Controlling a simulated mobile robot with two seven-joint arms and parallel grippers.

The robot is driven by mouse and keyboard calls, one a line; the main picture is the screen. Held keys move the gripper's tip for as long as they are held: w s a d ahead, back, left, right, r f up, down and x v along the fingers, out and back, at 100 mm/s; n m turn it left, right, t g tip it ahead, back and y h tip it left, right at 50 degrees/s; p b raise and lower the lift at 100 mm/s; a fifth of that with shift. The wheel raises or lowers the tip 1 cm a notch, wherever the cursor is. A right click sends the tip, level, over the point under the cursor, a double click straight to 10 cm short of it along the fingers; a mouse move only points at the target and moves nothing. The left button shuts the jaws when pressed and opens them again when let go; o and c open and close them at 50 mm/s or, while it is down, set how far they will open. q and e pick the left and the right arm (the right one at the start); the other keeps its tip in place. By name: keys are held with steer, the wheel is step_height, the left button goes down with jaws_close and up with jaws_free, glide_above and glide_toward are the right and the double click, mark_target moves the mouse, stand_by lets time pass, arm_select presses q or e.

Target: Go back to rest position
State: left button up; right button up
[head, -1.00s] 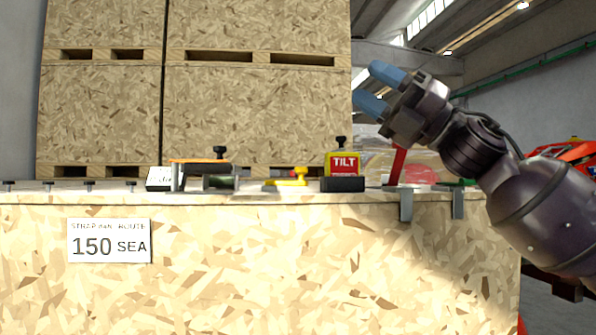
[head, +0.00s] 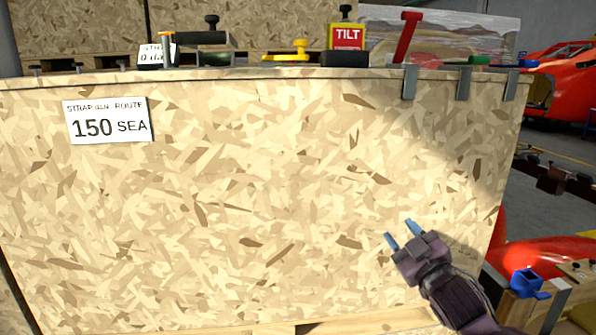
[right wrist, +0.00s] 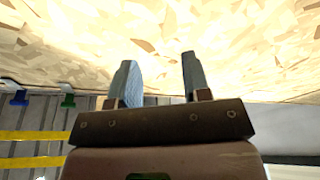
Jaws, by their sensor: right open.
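My right gripper (head: 402,232) is low in front of the big chipboard crate (head: 240,190), at the lower right of the head view. Its two blue fingers are apart with nothing between them. In the right wrist view the open fingers (right wrist: 158,82) point toward the pale chipboard face (right wrist: 220,40). I cannot tell whether they touch it. My left gripper is not in view.
On the crate top stand a red-handled clamp (head: 407,38), a TILT box (head: 346,38), a yellow-handled clamp (head: 298,51) and black-knobbed tools. A blue item (head: 527,283) sits on a wooden surface at the lower right. Red nosecones (head: 570,85) stand behind at the right.

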steer(key=s+d+f+m+g+h, duration=0.25)
steer(key=s+f, duration=0.35)
steer(key=f, duration=0.4)
steer(key=s+d+f+m+g+h, duration=0.1)
steer(key=s+f+m, duration=0.3)
steer(key=f, duration=0.5)
steer(key=s+d+f+m+g+h, duration=0.1)
steer(key=s+f+g, duration=0.1)
steer(key=s+f, duration=0.6)
steer(key=s+d+f+m+g+h, duration=0.1)
steer(key=s+d+f+g, duration=0.1)
steer(key=s+f, duration=0.6)
steer(key=s, duration=0.5)
steer(key=shift+f+h, duration=0.15)
steer(key=shift+h, duration=0.2)
